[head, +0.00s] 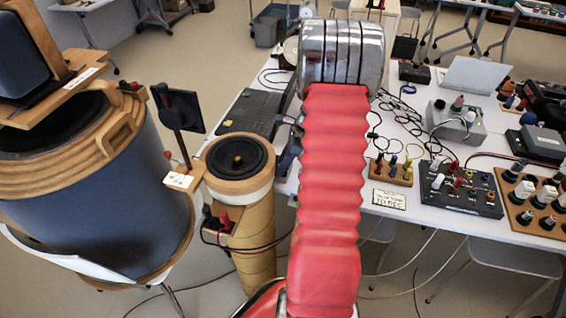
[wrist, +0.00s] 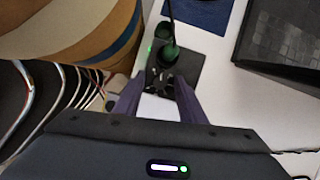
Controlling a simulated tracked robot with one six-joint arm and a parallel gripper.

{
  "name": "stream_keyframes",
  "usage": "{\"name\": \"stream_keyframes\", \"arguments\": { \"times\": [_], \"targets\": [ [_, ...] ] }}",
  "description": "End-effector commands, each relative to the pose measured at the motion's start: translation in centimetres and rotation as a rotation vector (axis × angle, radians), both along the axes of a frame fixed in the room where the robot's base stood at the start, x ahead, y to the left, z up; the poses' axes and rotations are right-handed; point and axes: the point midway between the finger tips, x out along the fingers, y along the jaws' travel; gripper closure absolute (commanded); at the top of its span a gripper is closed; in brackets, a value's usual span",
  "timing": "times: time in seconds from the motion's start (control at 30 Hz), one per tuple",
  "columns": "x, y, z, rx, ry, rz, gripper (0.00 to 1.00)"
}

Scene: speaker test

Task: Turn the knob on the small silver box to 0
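In the wrist view a small dark grey box (wrist: 188,68) lies on the white table, with a green-and-black plug and cable at its top and a green light at its upper left. A dark knob-like part with pale marks shows at its lower left, blurred. My gripper (wrist: 159,82) is open, its two purple fingers either side of the near part of this box; I cannot tell whether they touch it. In the head view my red arm hides this place. A larger grey box (head: 455,122) with knobs stands on the table there. I cannot tell which box is the silver one.
A round speaker on a tan tube (head: 246,215) stands left of my arm, beside a large blue drum (head: 90,210). A dark keyboard (head: 250,112) lies on the table. A black knob panel (head: 460,190), plug boards and loose cables crowd the right side.

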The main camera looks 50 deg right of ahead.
Motion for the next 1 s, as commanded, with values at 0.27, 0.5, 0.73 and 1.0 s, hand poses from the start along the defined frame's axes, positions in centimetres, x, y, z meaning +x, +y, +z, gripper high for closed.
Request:
{"name": "stream_keyframes", "arguments": {
  "times": [0.27,0.5,0.73,1.0],
  "targets": [
    [-0.06,-0.12,0.00,0.000,0.000,-0.002,0.67],
    [-0.07,-0.13,0.01,0.000,0.000,-0.002,0.84],
    [-0.07,-0.14,0.02,0.000,0.000,-0.002,1.00],
    [0.02,-0.24,0.02,-0.001,0.000,0.049,1.00]
  ]
}}
